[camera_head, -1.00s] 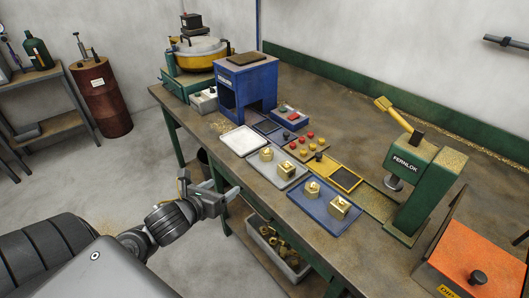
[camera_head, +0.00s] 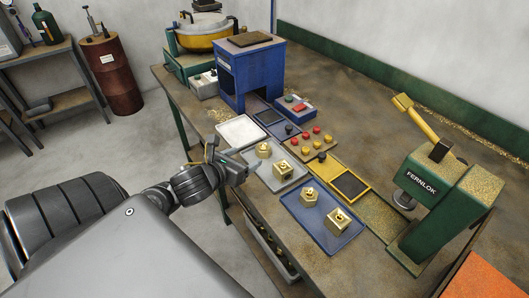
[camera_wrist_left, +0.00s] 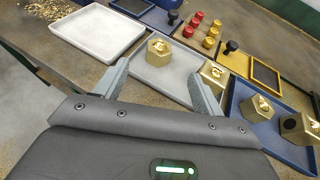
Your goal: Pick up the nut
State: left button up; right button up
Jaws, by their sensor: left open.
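Two similar pieces, one hexagonal (camera_head: 309,196) and one blocky (camera_head: 338,219), stand on the blue tray (camera_head: 315,228). My left gripper (camera_head: 234,156) is open and empty at the left edge of the grey tray. In the left wrist view, the hexagonal nut (camera_wrist_left: 159,50) shows beyond and between the spread fingertips (camera_wrist_left: 160,71), apart from them. My right gripper is not in view.
An empty white tray (camera_head: 243,131) lies beyond the grey one. A board with red and brass knobs (camera_head: 311,143) and a yellow-framed dark pad (camera_head: 350,185) lie behind the trays. A green press (camera_head: 440,205) stands right; a blue box machine (camera_head: 249,72) stands at the back.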

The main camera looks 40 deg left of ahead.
aim_at(265, 146)
pick_arm(q)
jog(key=b+x, duration=0.2)
jog(key=x, duration=0.1)
jog(key=shift+s+f, duration=0.1)
jog(key=shift+f, duration=0.2)
jog(key=shift+w+a+b, duration=0.1)
jog(key=shift+w+b, duration=0.45)
jog(key=shift+b, duration=0.15)
jog(key=shift+w, duration=0.2)
jog(key=x, duration=0.5)
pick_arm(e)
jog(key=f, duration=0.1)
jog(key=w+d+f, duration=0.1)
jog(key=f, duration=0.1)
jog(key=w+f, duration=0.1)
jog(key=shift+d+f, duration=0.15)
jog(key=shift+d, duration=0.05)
pick_arm(q)
jog(key=shift+r, duration=0.1)
jog(key=c, duration=1.4)
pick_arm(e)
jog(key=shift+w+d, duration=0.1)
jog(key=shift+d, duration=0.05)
